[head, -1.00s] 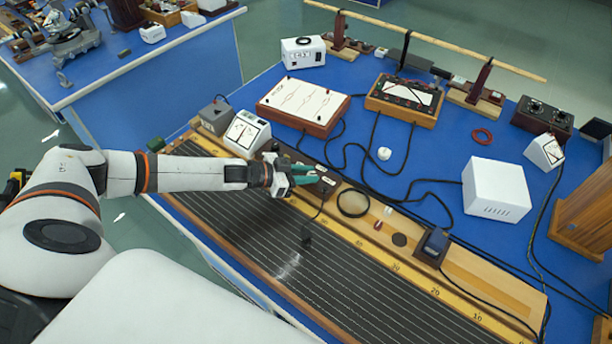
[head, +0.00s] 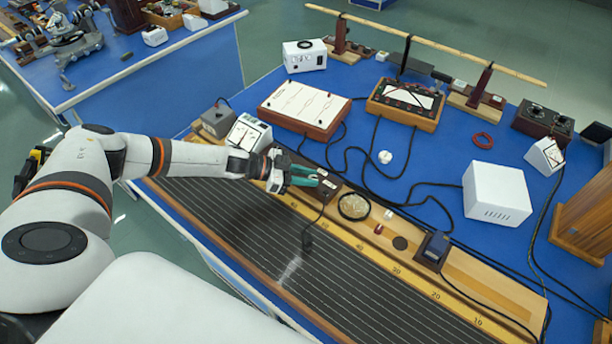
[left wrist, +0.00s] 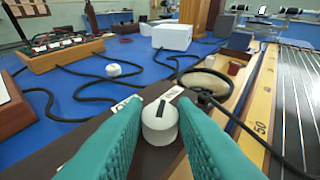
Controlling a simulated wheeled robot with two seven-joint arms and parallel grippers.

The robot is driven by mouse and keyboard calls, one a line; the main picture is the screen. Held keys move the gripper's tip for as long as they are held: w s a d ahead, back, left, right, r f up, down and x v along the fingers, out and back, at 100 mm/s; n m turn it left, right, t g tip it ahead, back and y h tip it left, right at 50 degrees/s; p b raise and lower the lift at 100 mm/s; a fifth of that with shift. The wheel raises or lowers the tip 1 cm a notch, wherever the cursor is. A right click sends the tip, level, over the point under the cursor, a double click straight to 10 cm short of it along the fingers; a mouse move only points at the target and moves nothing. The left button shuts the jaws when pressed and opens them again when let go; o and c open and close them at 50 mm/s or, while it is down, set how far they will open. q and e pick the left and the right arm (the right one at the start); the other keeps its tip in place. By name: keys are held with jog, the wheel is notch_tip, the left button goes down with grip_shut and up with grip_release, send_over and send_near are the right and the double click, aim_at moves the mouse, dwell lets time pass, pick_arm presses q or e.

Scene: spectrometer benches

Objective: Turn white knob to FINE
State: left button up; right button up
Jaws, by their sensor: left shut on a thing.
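The white knob (left wrist: 160,122) stands on top of a dark box (head: 318,204) at the edge of the long striped board. It has a dark mark on its face. Small white labels sit on the box just beyond it, one to the left (left wrist: 126,103) and one to the right (left wrist: 172,95); I cannot read them surely. My left gripper (head: 314,177), with green fingers, is shut on the knob, one finger on each side. The fingers hide part of the box. My right gripper is not in view.
A magnifier ring (head: 353,206) lies on the wooden rail beside the box. Black cables (head: 378,178) run over the blue bench. A white meter (head: 248,133) stands close behind my left wrist. A white box (head: 497,194) stands farther right.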

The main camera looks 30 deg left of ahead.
pick_arm(q)
jog(key=shift+r, duration=0.15)
jog(key=o, duration=1)
jog(key=shift+w+d, duration=0.15)
jog(key=b+v, duration=0.1)
jog(key=v, duration=1.1)
jog(key=shift+b, duration=0.4)
